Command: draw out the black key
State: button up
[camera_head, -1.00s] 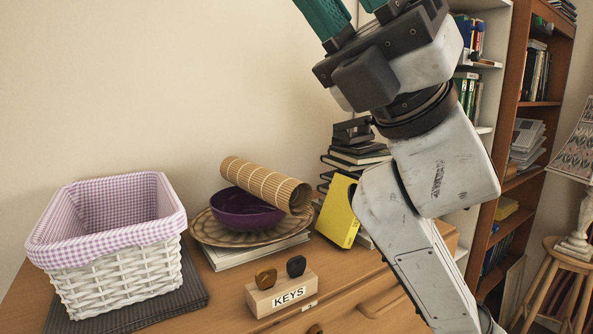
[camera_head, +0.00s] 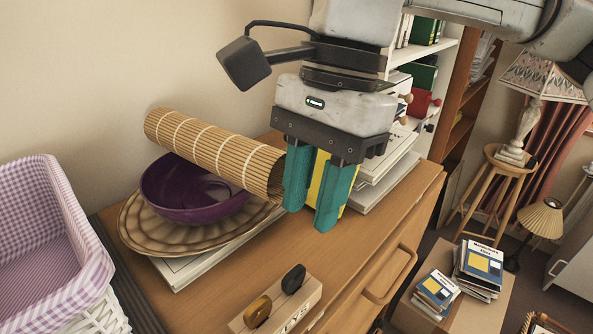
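The black key (camera_head: 293,279) stands upright in a light wooden block (camera_head: 311,298) lettered KEYS, near the front of the wooden bureau top. Only its dark rounded head shows; the rest is hidden in the block. A brown-yellow key (camera_head: 257,311) stands beside it to the left. My gripper (camera_head: 308,217) points down with its two teal fingers apart and nothing between them that I can see them holding. It is above and behind the key block, clear of the black key, in front of a yellow object (camera_head: 320,178).
A purple bowl (camera_head: 190,205) on a wavy plate (camera_head: 135,232) stands left of my gripper, with a rolled bamboo mat (camera_head: 210,150) across it. A lined wicker basket (camera_head: 88,270) is at left. Bureau top (camera_head: 345,240) between gripper and block is bare.

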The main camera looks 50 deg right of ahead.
aim_at(296, 269)
jog(key=shift+b+x, duration=3.55)
jog(key=shift+x, duration=0.95)
jog(key=shift+a, duration=0.1)
jog(key=shift+c, duration=0.4)
grip_shut()
jog(key=shift+r, duration=0.2)
jog(key=shift+a+p+v, duration=0.2)
jog(key=shift+p+v, duration=0.35)
jog(key=shift+v, duration=0.4)
jog(key=shift+a+p+v, duration=0.25)
jog(key=shift+p+v, duration=0.35)
jog(key=shift+v, duration=0.3)
jog(key=shift+a+p+v, duration=0.2)
jog(key=shift+p+v, duration=0.35)
jog(key=shift+v, duration=0.4)
jog(key=shift+r, duration=0.15)
